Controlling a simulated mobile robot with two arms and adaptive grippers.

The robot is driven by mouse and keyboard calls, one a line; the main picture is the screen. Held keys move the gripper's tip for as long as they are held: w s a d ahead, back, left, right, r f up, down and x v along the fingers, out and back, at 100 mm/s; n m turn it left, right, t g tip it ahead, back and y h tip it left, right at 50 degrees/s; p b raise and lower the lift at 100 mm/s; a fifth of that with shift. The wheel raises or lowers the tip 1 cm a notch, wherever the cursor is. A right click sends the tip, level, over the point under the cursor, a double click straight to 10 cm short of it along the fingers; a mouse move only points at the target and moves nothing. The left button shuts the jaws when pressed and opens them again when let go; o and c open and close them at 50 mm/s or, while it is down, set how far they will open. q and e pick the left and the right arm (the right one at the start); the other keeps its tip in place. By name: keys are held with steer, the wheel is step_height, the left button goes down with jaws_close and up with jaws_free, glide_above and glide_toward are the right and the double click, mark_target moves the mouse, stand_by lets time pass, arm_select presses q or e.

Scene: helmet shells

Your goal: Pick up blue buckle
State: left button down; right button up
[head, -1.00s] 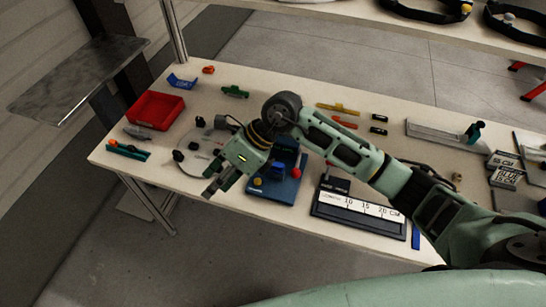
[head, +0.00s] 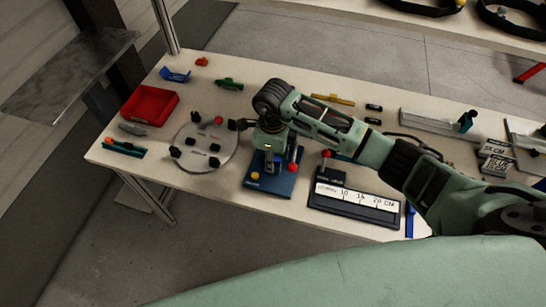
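A blue fixture plate (head: 283,184) lies near the front edge of the table. It carries a red knob (head: 292,167) and a yellow knob (head: 255,176). My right gripper (head: 270,164) points down over this plate, and its body hides much of the plate's middle. Its fingers are small and dark, and I cannot tell their opening or whether they touch anything. A blue buckle cannot be made out clearly; one may be hidden under the gripper. A separate small blue piece with white markings (head: 175,75) lies at the table's far left. My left gripper is out of view.
A red bin (head: 149,105) stands further left. A black gauge with a white scale (head: 355,201) is close on the right. My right arm crosses above the table.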

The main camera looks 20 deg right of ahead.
steer(key=shift+f, duration=0.2)
jaws_close()
stand_by(0.4)
